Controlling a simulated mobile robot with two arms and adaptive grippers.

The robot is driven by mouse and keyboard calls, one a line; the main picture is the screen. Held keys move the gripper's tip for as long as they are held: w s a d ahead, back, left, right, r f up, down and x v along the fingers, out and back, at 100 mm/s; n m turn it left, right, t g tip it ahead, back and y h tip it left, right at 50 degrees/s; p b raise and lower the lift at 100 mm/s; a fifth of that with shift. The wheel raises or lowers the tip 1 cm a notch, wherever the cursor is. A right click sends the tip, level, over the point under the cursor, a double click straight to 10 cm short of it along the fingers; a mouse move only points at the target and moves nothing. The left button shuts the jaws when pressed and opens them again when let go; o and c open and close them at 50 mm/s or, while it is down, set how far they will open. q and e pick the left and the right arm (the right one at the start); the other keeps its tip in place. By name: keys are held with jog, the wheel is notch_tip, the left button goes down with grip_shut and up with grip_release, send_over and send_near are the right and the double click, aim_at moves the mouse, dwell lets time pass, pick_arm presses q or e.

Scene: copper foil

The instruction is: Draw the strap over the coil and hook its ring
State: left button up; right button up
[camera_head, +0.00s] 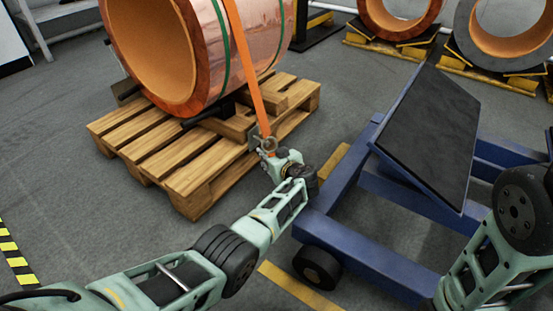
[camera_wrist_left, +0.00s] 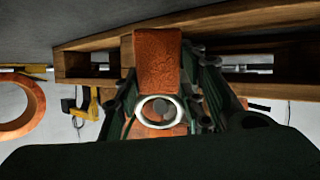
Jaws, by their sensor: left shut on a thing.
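The copper coil (camera_head: 185,45) lies on its side on a wooden pallet (camera_head: 190,185). The orange strap (camera_head: 243,60) comes over the coil and runs taut down its right side to the pallet's edge. Its metal ring (camera_head: 269,144) is at the strap's lower end and shows pale in the left wrist view (camera_wrist_left: 143,112). My left gripper (camera_head: 270,152) is shut on the ring, right beside the pallet's edge. A small grey metal fitting (camera_head: 254,134) shows there, and a dark round end shows inside the ring. I cannot tell whether the ring sits on a hook.
A blue wheeled cart (camera_head: 340,235) with a sloping dark panel (camera_head: 430,130) stands close to the right of my left gripper. More coils (camera_head: 400,15) rest on yellow-edged stands at the back right. My right arm enters at bottom right.

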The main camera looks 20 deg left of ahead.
pick_arm(q)
jog(key=shift+w+a, duration=0.25)
jog(key=shift+a, duration=0.35)
jog(key=shift+w+a+f, duration=0.2)
jog(key=shift+a+f, duration=0.15)
jog(key=shift+a, duration=0.25)
jog(key=shift+f, duration=0.1)
jog(key=o, duration=1.3)
jog(key=shift+o, duration=0.2)
